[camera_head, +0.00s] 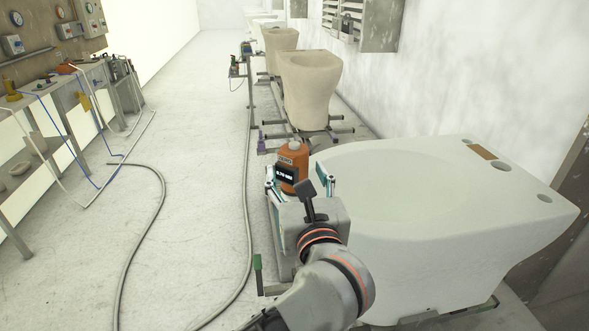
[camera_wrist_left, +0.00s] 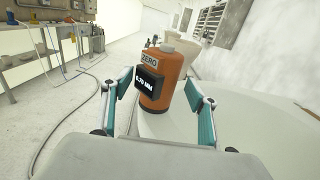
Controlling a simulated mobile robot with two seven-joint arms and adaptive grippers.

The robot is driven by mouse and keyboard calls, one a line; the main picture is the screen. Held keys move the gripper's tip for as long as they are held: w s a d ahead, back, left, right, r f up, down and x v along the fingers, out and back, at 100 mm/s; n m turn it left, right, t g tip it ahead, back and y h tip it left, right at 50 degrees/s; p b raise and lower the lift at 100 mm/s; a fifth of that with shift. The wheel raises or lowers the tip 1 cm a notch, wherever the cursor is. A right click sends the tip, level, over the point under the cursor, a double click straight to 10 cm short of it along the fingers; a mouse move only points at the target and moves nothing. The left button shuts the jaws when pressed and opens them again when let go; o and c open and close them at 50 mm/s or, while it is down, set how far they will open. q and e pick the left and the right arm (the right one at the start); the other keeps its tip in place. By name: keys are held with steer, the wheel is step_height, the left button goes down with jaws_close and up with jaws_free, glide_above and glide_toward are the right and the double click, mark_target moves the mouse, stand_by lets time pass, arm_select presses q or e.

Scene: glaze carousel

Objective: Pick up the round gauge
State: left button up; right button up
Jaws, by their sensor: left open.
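The round gauge (camera_head: 291,163) is an orange cylinder with a pale cap, a label reading ZERO and a dark display that appears to read 0.70 MM. It stands upright at the near left edge of the large white toilet-shaped ceramic piece (camera_head: 420,190). My left gripper (camera_head: 298,184) is open, with one teal-padded finger on each side of the gauge. The wrist view shows the gauge (camera_wrist_left: 163,80) between the fingers, with a gap visible at each side. The gauge's lower part is partly hidden by the gripper in the head view. My right gripper is not in view.
More ceramic pieces (camera_head: 311,88) stand on metal carriers in a row behind. A workbench (camera_head: 60,100) with tools and hoses is at the far left. A grey hose (camera_head: 247,180) lies along the floor. The floor (camera_head: 195,110) between bench and row is otherwise mostly clear.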

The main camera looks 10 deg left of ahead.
mark_target(297, 174)
arm_select(q)
steer(key=x, duration=0.3)
steer(key=shift+w+a, duration=0.1)
steer(key=shift+w, duration=0.15)
steer(key=c, duration=1.2)
steer(key=shift+c, duration=0.2)
